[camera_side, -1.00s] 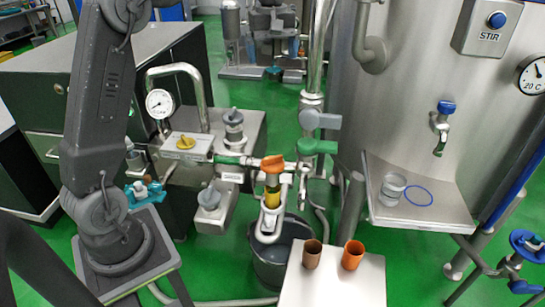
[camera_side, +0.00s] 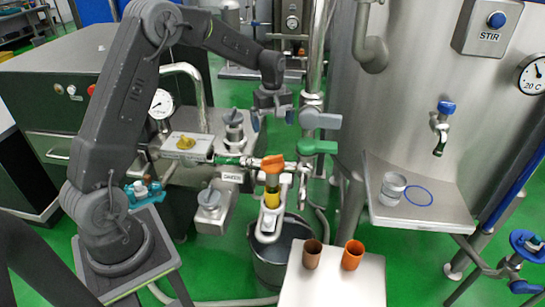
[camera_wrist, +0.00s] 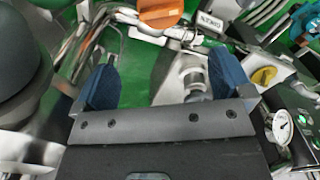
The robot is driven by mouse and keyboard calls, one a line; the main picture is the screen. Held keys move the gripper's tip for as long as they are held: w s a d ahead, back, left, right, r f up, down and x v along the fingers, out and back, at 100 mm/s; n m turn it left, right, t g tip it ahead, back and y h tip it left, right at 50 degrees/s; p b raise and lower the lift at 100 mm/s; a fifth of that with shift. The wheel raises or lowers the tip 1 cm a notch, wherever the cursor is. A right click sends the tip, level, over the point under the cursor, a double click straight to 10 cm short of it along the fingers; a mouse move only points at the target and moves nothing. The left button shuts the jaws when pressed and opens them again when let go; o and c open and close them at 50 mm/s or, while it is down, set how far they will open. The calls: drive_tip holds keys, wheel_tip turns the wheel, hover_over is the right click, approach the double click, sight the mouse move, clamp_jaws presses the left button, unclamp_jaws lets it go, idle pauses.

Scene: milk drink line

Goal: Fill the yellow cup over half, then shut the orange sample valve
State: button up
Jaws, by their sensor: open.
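The orange sample valve handle (camera_side: 272,163) sits at the end of the short pipe, in the middle of the side view. It also shows at the top of the wrist view (camera_wrist: 160,11). A yellow cup-like piece (camera_side: 272,200) stands directly below it in a white bracket; its inside and fill level cannot be made out. My gripper (camera_side: 272,121) is open and empty, pointing down above and behind the orange handle, apart from it. Its two blue fingers (camera_wrist: 165,75) stand wide apart in the wrist view.
A green handle (camera_side: 318,147) and grey handle (camera_side: 320,119) sit on the upright pipe right of my gripper. A grey bucket (camera_side: 275,265) stands below. A brown cup (camera_side: 312,254) and an orange cup (camera_side: 353,255) stand on a white table.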

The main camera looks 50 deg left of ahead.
sight(273, 157)
wheel_tip(273, 157, down, 13)
drive_tip(key=shift+f, duration=0.1)
idle(0.3)
drive_tip(key=shift+c, duration=0.2)
drive_tip(key=c, duration=0.9)
